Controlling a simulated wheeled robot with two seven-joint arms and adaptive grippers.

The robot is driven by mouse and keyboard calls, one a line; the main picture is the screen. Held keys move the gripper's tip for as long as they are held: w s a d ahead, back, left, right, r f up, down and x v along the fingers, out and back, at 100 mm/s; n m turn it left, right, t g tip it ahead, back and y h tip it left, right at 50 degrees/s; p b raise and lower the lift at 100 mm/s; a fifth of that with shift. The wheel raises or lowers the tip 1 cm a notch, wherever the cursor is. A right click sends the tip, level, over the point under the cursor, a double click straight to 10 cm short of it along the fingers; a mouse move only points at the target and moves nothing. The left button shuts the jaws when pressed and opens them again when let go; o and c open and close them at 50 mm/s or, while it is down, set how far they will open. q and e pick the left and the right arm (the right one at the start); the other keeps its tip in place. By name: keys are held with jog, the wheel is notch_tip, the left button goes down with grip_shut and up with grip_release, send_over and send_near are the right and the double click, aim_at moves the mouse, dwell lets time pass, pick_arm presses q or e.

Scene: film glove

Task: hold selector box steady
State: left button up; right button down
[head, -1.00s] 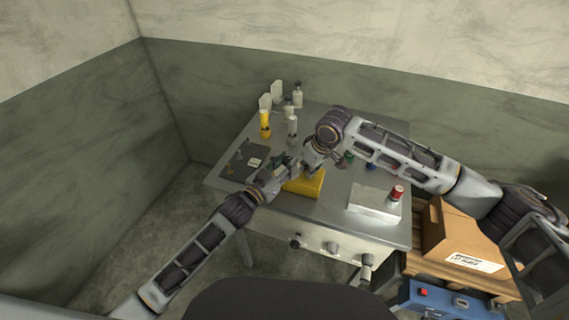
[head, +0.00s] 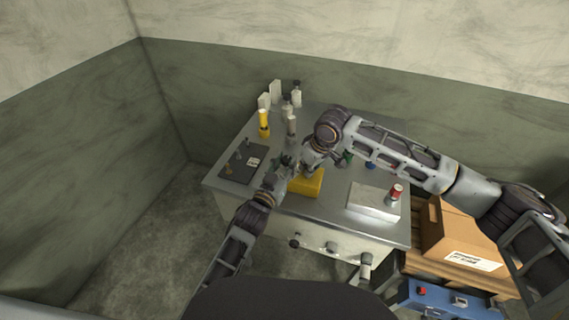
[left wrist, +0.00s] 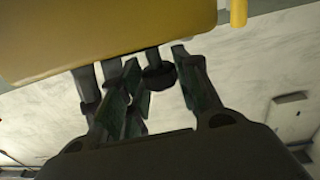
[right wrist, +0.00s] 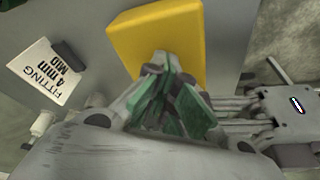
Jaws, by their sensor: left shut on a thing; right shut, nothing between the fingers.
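The yellow selector box (head: 307,184) lies on the metal table near its front edge. It also fills the top of the left wrist view (left wrist: 100,35), with a dark round knob on a short post (left wrist: 158,76) below its edge. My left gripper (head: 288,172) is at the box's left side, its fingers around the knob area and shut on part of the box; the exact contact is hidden. My right gripper (right wrist: 165,95) is shut and empty, its green-padded fingertips close over the box's near edge. Whether they touch it I cannot tell.
A dark mat (head: 236,172) with small fittings and a label card (right wrist: 45,72) lies left. Bottles, including a yellow one (head: 264,122), stand at the back left. A white case (head: 372,204) with a red can (head: 396,192) is at the right; a cardboard box (head: 462,240) stands beyond.

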pick_arm(q)
jog(key=shift+y, duration=0.3)
dwell(0.5)
jog(key=o, duration=1)
jog(key=shift+f, duration=0.1)
jog(key=shift+a, duration=0.1)
jog(key=shift+s, duration=0.15)
jog(key=shift+v, duration=3.9)
